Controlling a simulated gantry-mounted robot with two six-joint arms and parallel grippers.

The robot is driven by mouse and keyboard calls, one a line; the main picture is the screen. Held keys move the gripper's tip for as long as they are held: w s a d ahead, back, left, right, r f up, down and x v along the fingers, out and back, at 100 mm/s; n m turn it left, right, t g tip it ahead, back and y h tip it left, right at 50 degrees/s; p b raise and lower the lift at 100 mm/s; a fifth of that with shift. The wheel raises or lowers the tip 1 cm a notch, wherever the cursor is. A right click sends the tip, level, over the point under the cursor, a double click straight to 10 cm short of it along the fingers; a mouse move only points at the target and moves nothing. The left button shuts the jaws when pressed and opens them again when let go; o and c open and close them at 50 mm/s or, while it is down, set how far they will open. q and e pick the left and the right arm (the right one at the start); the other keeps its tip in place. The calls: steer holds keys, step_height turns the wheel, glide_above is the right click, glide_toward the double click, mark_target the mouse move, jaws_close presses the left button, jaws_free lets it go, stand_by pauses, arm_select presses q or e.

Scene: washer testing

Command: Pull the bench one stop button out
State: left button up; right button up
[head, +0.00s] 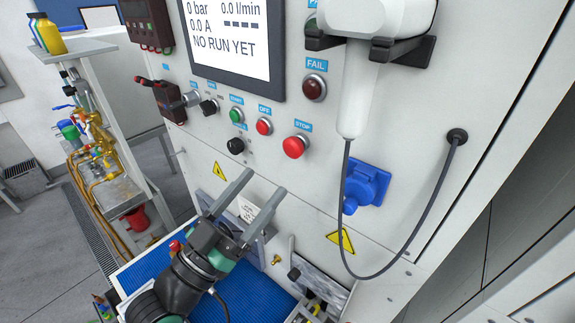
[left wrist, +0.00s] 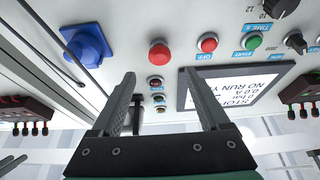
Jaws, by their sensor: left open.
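The bench stop button (head: 294,147) is a red mushroom head on the white panel under a blue STOP label. It also shows in the left wrist view (left wrist: 158,54), just beyond the fingertips and roughly between them. My left gripper (head: 266,181) is open and empty, below and to the left of the button in the head view. Its two fingers also show in the left wrist view (left wrist: 158,74). The fingertips appear apart from the button. How far the button stands out from the panel is hard to tell. My right gripper is not in view.
A smaller red OFF button (head: 264,126) and a green button (head: 237,115) sit left of the stop button. The white handheld unit (head: 361,90) with its hanging cable (head: 404,259) and a blue socket (head: 366,185) are to the right. A blue mat (head: 150,262) lies below.

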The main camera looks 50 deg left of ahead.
mark_target(289, 153)
arm_select(q)
steer(key=p+x, duration=0.2)
steer(key=x, duration=0.5)
steer(key=shift+w+r, duration=0.15)
steer(key=shift+w, duration=0.1)
steer(key=shift+w+r, duration=0.1)
steer(key=shift+w, duration=0.4)
jaws_close()
stand_by(0.5)
